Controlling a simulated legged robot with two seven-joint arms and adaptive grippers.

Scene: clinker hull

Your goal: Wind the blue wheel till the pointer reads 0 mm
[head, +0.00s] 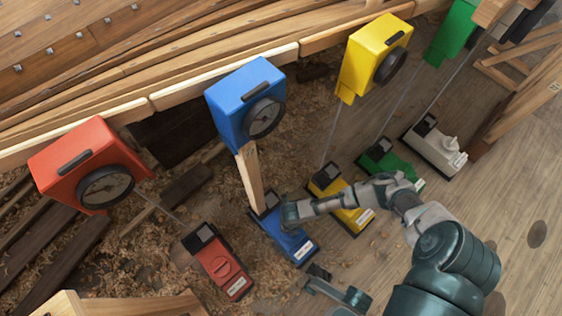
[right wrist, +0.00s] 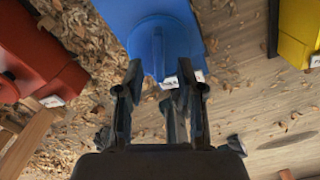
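The blue station has a tall box with a dark round dial (head: 262,118) and a low blue base (head: 296,244) on the floor. The dial's pointer is too small to read. In the right wrist view the blue wheel (right wrist: 158,50) shows as a blue round part with a raised bar, straight ahead. My right gripper (right wrist: 158,82) is open, its two dark fingers apart on either side of the bar's near end; I cannot tell whether they touch it. In the head view my right gripper (head: 289,213) is at the blue base and hides its wheel.
A red base (head: 222,268) stands to the left, a yellow base (head: 345,207) to the right, with green and white ones beyond. A wooden post (head: 250,178) rises between the blue base and box. Shavings litter the floor. Hull planks run along the back.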

